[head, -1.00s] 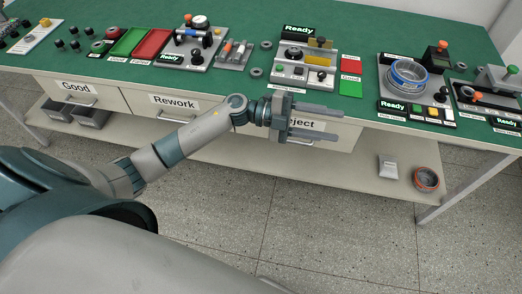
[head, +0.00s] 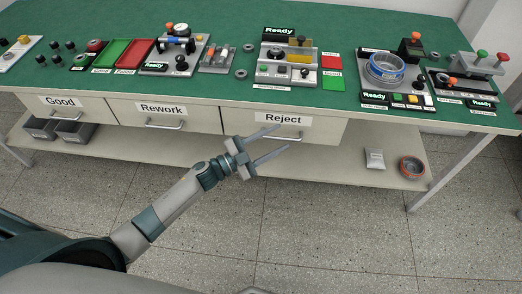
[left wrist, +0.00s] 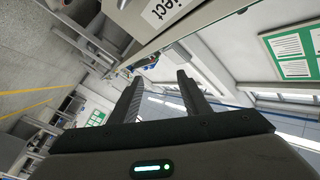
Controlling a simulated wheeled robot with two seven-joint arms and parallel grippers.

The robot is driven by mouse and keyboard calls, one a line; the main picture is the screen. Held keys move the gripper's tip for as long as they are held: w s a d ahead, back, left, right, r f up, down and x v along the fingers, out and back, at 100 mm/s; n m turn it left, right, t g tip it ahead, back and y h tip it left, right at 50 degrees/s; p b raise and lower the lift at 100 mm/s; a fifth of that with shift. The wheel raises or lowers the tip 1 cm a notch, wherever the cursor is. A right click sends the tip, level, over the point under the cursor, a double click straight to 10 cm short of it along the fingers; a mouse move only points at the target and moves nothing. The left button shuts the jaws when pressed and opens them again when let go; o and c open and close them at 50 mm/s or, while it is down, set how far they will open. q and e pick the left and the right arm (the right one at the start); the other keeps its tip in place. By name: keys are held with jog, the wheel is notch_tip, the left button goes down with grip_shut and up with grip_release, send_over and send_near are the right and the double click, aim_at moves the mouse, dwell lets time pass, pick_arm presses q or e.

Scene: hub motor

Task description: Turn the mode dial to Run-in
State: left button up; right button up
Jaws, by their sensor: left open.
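The mode dial cannot be picked out for sure; the labels on the stations are too small to read. A black knob (head: 304,73) sits on the grey front panel of the station (head: 285,70) under a green "Ready" display, at the middle of the bench. My left gripper (head: 281,139) is open and empty, in front of the bench below the "Reject" drawer label, well short of the stations. Its two spread fingers also show in the left wrist view (left wrist: 158,80), with nothing between them. My right gripper is out of view.
The green bench top (head: 225,75) carries several stations and trays. Drawers Good, Rework and Reject (head: 283,118) run along its front edge. A lower shelf (head: 320,160) holds a grey packet (head: 374,159) and an orange-rimmed ring (head: 412,167). The floor in front is clear.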

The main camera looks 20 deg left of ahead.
pick_arm(q)
jog(key=a+f+n+y, duration=0.1)
jog(key=s+a+f+n+t+y, duration=0.1)
jog(key=f, duration=0.1)
jog(key=shift+s+a+f, duration=0.1)
jog(key=shift+s+f, duration=0.1)
jog(key=shift+f, duration=0.1)
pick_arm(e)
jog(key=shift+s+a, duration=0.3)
